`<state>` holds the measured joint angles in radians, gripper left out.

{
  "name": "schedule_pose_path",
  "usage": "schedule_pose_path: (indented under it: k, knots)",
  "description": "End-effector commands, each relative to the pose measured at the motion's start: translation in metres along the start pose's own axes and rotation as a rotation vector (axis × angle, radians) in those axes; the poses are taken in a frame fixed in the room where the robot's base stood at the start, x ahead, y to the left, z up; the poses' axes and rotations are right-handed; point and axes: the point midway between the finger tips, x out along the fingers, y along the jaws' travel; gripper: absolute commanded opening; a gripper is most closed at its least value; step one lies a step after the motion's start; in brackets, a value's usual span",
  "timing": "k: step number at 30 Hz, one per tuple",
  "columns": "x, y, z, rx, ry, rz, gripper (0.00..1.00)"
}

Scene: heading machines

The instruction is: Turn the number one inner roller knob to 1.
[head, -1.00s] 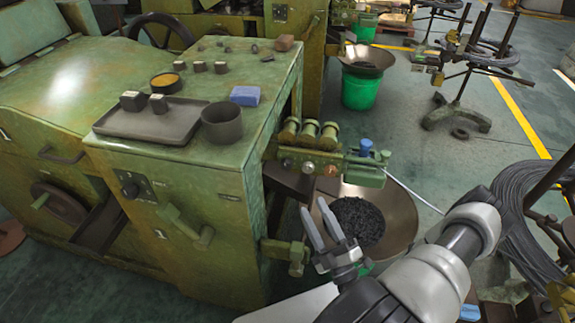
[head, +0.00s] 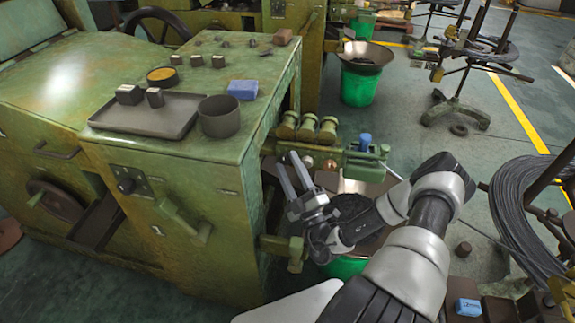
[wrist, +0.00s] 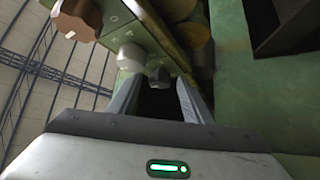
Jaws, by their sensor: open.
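The roller unit (head: 352,160) is a green plate on the machine's side, with several brass rollers (head: 327,130) above it. In the wrist view a brown knob (wrist: 78,18), a pale faceted knob (wrist: 132,57) and a small dark knob (wrist: 158,75) stand along the plate. I cannot tell which is number one inner, nor read any setting. My gripper (head: 285,158) is open at the unit's left end. In the wrist view the dark knob appears between the fingers (wrist: 158,95); contact cannot be told.
The green machine cabinet (head: 215,235) stands close left of my gripper. A tray (head: 150,118), a dark cup (head: 220,117) and a blue block (head: 243,90) are on its top. A large bowl (head: 345,183) lies below the unit. A wire coil (head: 515,205) stands at right.

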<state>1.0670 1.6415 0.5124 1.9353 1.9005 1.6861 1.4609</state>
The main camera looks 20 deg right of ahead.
Motion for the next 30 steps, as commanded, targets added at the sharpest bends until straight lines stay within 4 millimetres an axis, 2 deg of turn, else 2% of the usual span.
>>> schedule_pose_path:
  k: [4, 12, 14, 20, 30]
  knots:
    - [0.0093, -0.0001, -0.0007, 0.001, 0.002, 0.001, 0.45]
    - [0.0106, 0.0001, -0.0004, 0.001, 0.000, 0.001, 0.45]
    - [0.0105, 0.0001, -0.0004, 0.001, 0.000, 0.001, 0.38]
    - [0.0103, 0.0001, -0.0004, 0.001, 0.001, 0.000, 0.05]
    - [0.0114, 0.0037, -0.0016, -0.033, 0.000, -0.034, 0.04]
